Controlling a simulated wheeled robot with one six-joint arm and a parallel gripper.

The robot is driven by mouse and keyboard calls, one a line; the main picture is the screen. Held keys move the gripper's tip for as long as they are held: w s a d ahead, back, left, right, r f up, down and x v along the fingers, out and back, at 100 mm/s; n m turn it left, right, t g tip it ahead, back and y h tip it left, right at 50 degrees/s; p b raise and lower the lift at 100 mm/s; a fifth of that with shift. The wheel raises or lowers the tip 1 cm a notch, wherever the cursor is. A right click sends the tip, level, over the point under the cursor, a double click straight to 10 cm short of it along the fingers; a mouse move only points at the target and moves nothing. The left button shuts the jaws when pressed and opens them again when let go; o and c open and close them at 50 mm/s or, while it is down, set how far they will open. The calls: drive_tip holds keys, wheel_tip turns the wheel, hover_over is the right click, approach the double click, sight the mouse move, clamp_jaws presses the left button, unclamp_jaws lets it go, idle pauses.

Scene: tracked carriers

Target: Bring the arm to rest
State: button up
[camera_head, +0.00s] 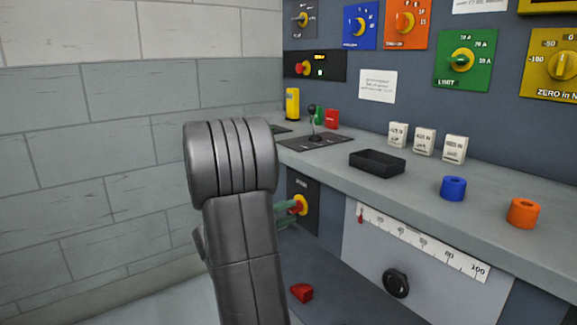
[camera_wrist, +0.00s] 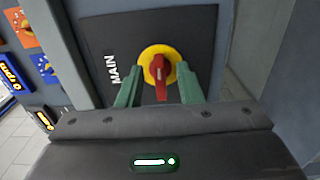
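My arm rises in the middle of the head view, its gripper mostly hidden behind its own link. The green fingers (camera_head: 287,213) show at the MAIN switch (camera_head: 301,204), below the bench edge. In the wrist view my gripper (camera_wrist: 159,70) is open. Its two fingers stand left and right of the switch's red handle (camera_wrist: 158,78) on a yellow disc, with gaps on both sides. The handle stands upright in that view. The switch sits on a black panel (camera_wrist: 105,30) lettered MAIN. How far the fingertips are from the panel cannot be told.
The bench (camera_head: 480,205) runs along the right, bearing a black tray (camera_head: 377,163), a blue ring (camera_head: 453,188), an orange ring (camera_head: 523,213) and white blocks. A red piece (camera_head: 301,292) lies below. A block wall (camera_head: 90,170) stands left.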

drive_tip(key=shift+w+d, duration=0.15)
drive_tip(key=shift+d, duration=0.05)
idle(0.3)
